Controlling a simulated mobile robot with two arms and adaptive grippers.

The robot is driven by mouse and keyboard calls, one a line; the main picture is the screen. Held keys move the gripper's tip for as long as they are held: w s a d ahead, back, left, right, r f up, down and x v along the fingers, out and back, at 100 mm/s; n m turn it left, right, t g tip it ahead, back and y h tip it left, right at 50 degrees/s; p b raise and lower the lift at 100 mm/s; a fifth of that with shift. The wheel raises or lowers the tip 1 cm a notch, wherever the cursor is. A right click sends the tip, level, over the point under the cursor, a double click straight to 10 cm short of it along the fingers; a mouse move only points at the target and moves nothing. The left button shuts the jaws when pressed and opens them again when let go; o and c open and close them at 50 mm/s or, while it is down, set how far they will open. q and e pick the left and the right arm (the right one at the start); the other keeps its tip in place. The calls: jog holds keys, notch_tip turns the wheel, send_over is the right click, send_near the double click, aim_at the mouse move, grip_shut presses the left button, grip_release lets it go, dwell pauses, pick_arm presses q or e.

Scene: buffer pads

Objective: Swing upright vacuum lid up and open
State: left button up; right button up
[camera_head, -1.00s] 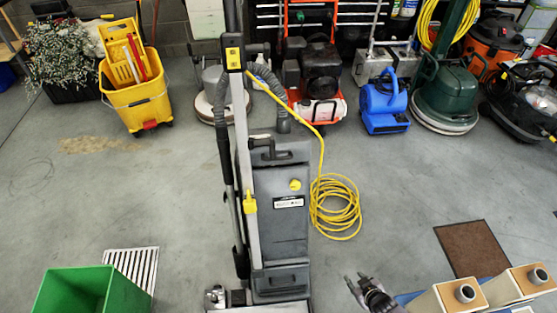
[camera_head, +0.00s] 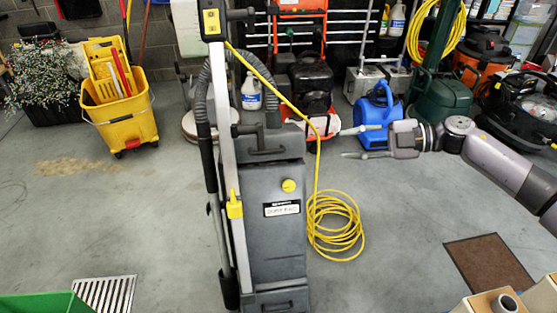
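The grey upright vacuum (camera_head: 275,225) stands in the middle of the head view, with a yellow knob and a label on its front panel. Its lid appears to be shut at the top of the body, with a dark handle (camera_head: 266,143) near the upper edge. The metal pole and hose run up its left side. My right gripper (camera_head: 344,143) reaches in from the right, at about the handle's height in the picture. Its two fingers are spread, pointing left, with nothing between them. It is apart from the vacuum. My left gripper is not in view.
A yellow cord (camera_head: 336,236) hangs from the pole and lies coiled right of the vacuum. A yellow mop bucket (camera_head: 120,118), a blue blower (camera_head: 374,118) and other machines stand behind. A green bin (camera_head: 42,304) is at lower left.

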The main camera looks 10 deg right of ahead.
aim_at(282, 149)
jog(key=b+x, duration=0.1)
jog(key=x, duration=1.1)
jog(key=shift+a+r, duration=0.1)
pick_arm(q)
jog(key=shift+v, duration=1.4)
pick_arm(e)
jog(key=shift+x, duration=2.55)
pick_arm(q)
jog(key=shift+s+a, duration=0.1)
pick_arm(e)
jog(key=shift+c, duration=0.4)
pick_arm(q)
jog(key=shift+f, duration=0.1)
pick_arm(e)
grip_shut()
jog(key=shift+w+r, duration=0.1)
